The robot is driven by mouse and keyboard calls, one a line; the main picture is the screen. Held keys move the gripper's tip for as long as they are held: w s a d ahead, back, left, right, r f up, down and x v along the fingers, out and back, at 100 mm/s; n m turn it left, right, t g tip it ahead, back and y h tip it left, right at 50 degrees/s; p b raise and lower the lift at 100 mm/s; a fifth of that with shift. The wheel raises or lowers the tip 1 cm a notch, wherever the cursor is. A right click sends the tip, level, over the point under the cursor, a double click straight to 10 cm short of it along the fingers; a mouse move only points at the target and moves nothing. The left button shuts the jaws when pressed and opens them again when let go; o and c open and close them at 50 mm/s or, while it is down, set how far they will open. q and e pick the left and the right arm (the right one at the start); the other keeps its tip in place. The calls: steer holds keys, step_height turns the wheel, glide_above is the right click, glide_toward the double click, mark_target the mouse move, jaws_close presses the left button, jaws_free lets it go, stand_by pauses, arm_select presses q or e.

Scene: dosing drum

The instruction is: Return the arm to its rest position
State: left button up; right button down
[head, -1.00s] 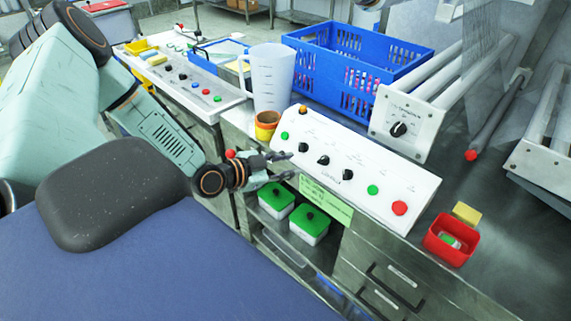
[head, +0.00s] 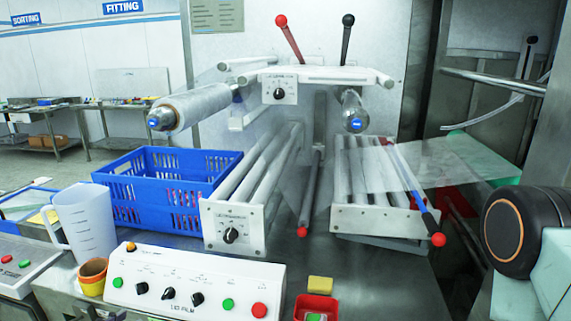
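No gripper shows in the head view now. Part of one of my arms, a dark round joint with an orange ring and a pale green link, is at the right edge; its gripper is out of the picture. The white control panel (head: 190,283) with black knobs and green and red buttons stands at the lower left. Behind it are the roller unit with a knob plate (head: 232,228) and a second roller bed (head: 375,195). Two levers, one red (head: 290,40) and one black (head: 346,38), rise from the machine's top.
A blue crate (head: 165,182), a clear measuring jug (head: 85,225) and an orange-yellow cup (head: 93,277) stand at the left. A yellow block (head: 320,284) and a red bin (head: 316,308) are at the front. A red-knobbed rod (head: 425,215) is at the right. The metal top between is partly free.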

arm_select(q)
steer(key=s+d+f+n+g+b, duration=0.65)
steer(key=s+d+f, duration=0.45)
steer(key=f, duration=0.3)
steer(key=s+d+f+m+g+y+b, duration=0.1)
steer(key=s+d+f+g+b, duration=0.1)
steer(key=s+f, duration=0.4)
steer(key=s+d+f+m+g+y+b, duration=0.1)
steer(key=s+d+f+g+b, duration=0.2)
steer(key=s+f+b, duration=0.3)
steer(key=s+f+g, duration=0.1)
steer(key=s, duration=0.4)
steer(key=shift+s+y+b, duration=0.3)
steer(key=shift+s, duration=0.05)
steer(key=shift+g, duration=0.25)
